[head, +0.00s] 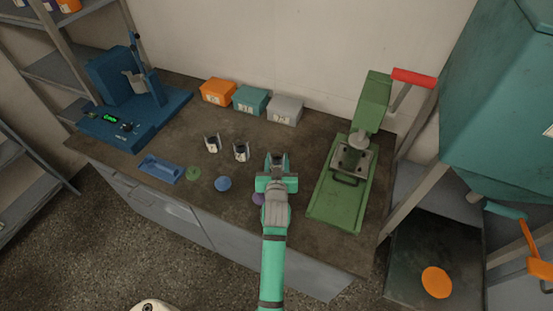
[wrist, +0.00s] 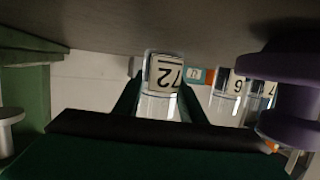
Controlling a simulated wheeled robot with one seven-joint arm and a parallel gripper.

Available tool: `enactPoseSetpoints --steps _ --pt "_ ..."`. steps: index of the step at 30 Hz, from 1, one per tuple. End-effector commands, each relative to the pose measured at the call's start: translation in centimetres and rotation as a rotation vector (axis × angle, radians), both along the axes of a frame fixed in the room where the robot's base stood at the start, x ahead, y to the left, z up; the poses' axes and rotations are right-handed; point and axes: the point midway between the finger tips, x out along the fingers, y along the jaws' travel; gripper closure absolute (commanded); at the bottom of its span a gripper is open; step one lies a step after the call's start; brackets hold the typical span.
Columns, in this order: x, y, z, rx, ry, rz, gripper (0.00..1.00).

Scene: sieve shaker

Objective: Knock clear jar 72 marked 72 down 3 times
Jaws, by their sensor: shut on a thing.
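Clear jar 72 (wrist: 162,78) is between the two fingers of my gripper (wrist: 160,104), its white label reading 72 in the wrist view. My gripper (head: 278,170) is shut on the jar, over the front middle of the bench in the head view. The jar's top (head: 278,157) shows only in part there. I cannot tell whether its base touches the bench. Two other clear jars, the left one (head: 212,144) and the right one (head: 241,151), stand on the bench to the left of my gripper.
A green press with a red handle (head: 413,78) stands to the right on the bench (head: 180,120). A blue machine (head: 115,95) is at the left. Orange, teal and grey boxes (head: 285,109) line the back. A purple piece (wrist: 290,95) is close beside my gripper; blue (head: 223,184) and green discs lie left.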

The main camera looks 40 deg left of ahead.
Motion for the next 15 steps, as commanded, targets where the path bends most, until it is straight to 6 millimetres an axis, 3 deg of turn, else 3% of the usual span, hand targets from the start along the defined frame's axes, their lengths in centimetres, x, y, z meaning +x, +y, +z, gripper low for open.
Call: enactPoseSetpoints --steps 1,8,9,11,15 --pt "-0.1 -0.4 -1.41 -0.017 0.021 -0.004 1.0" --pt "-0.13 -0.54 -1.61 -0.021 0.024 -0.005 1.0" --pt "-0.13 -0.55 -1.62 -0.021 0.024 -0.005 0.56" --pt "-0.13 -0.56 -1.62 -0.021 0.024 -0.006 0.41" --pt "-0.12 -0.56 -1.61 -0.023 0.023 -0.006 0.41"
